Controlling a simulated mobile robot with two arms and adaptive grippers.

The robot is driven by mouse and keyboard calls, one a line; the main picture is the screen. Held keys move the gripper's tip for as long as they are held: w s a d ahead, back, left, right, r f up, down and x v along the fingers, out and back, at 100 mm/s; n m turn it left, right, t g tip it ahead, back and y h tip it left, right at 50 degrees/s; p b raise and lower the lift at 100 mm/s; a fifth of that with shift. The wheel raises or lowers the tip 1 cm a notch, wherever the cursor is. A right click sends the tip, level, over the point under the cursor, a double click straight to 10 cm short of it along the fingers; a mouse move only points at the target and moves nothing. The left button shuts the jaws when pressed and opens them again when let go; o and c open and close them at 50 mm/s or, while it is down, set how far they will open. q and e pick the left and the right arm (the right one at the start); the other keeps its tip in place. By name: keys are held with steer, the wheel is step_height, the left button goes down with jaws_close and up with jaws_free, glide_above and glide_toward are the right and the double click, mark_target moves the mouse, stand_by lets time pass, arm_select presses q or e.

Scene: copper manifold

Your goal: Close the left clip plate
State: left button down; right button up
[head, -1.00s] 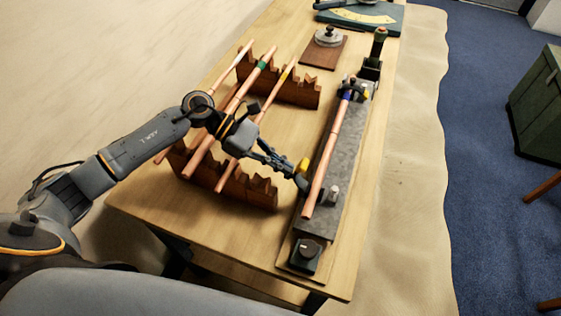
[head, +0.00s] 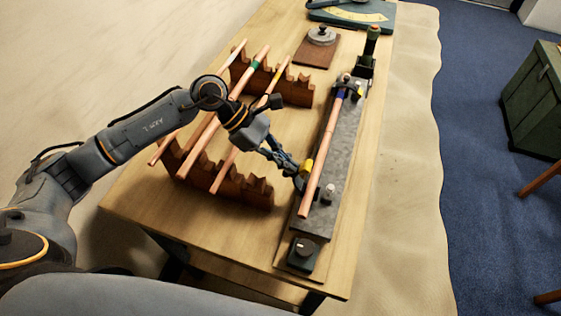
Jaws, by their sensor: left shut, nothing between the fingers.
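A copper pipe (head: 322,150) with a blue band lies along the grey block (head: 337,155) of a fixture. The left clip plate (head: 307,167), with a yellow face, stands raised at the near part of the block, on the pipe's left side. My left gripper (head: 297,179) is shut and empty. Its fingertips are at the lower left of the plate, close to it; they partly hide its base, and I cannot tell if they touch. A white-topped post (head: 328,191) stands right of the pipe. My right gripper is out of view.
A far clip with a yellow part (head: 357,89) sits near the pipe's other end. A dark knob block (head: 303,253) is at the near end. Wooden racks (head: 227,185) with several copper pipes stand left, under my arm.

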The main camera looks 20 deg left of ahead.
mark_target(303, 166)
arm_select(q)
steer(key=shift+d+r+b, duration=0.15)
steer(key=shift+d+b, duration=0.7)
steer(key=shift+d, duration=0.2)
steer(key=shift+d+r+y+b, duration=0.2)
steer(key=shift+d+y+b, duration=0.25)
steer(key=shift+d+y, duration=0.35)
steer(key=shift+d+f+y+b, duration=0.15)
steer(key=shift+d+y+b, duration=0.45)
steer(key=shift+y, duration=0.4)
steer(key=d+b, duration=0.1)
steer(key=b, duration=0.1)
steer(key=d+f+b, duration=0.1)
steer(key=b, duration=0.1)
steer(key=d+y+b, duration=0.1)
steer(key=b, duration=0.1)
steer(key=shift+s+d+f, duration=0.15)
steer(key=shift+d+f, duration=0.15)
steer(key=shift+d+f+y+b, duration=0.2)
steer(key=shift+d+y+b, duration=0.25)
steer(key=shift+y+b, duration=0.3)
